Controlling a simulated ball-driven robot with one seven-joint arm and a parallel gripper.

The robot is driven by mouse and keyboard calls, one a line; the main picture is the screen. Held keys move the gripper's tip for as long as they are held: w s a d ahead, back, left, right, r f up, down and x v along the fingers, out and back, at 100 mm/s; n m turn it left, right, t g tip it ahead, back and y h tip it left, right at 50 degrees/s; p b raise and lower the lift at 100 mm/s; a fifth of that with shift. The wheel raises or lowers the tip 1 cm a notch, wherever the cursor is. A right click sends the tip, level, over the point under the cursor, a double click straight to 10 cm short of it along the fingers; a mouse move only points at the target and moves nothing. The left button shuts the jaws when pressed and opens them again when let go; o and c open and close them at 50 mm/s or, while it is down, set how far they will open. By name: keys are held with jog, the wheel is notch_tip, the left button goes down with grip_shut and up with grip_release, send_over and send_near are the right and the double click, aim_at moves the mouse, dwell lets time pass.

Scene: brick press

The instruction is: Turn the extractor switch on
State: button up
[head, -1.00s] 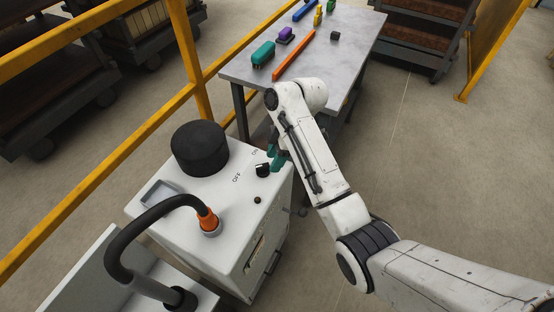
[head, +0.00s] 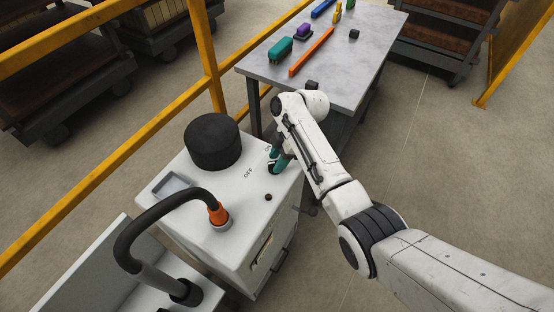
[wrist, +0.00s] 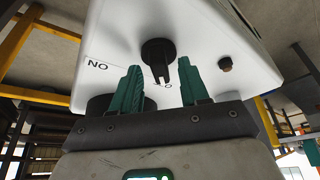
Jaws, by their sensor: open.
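The extractor (head: 225,220) is a white box with a black round cap on top. Its switch is a black knob (wrist: 158,58) with a grip bar. In the wrist view the bar points down the picture, towards a partly hidden label at the spot where the OFF marking lies; the ON label (wrist: 97,66) reads upside down on the left. My gripper (wrist: 158,71) is open, its two teal fingers on either side of the knob's bar with gaps visible. In the head view my gripper (head: 279,161) is over the switch and mostly hides it.
An orange hose fitting (head: 218,214) with a black hose rises from the box. A grey table (head: 365,72) with coloured blocks stands behind my arm. A yellow rail (head: 130,140) runs along the left.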

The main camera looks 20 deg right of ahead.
jog(key=shift+a+f, duration=0.2)
jog(key=shift+f, duration=0.15)
grip_shut()
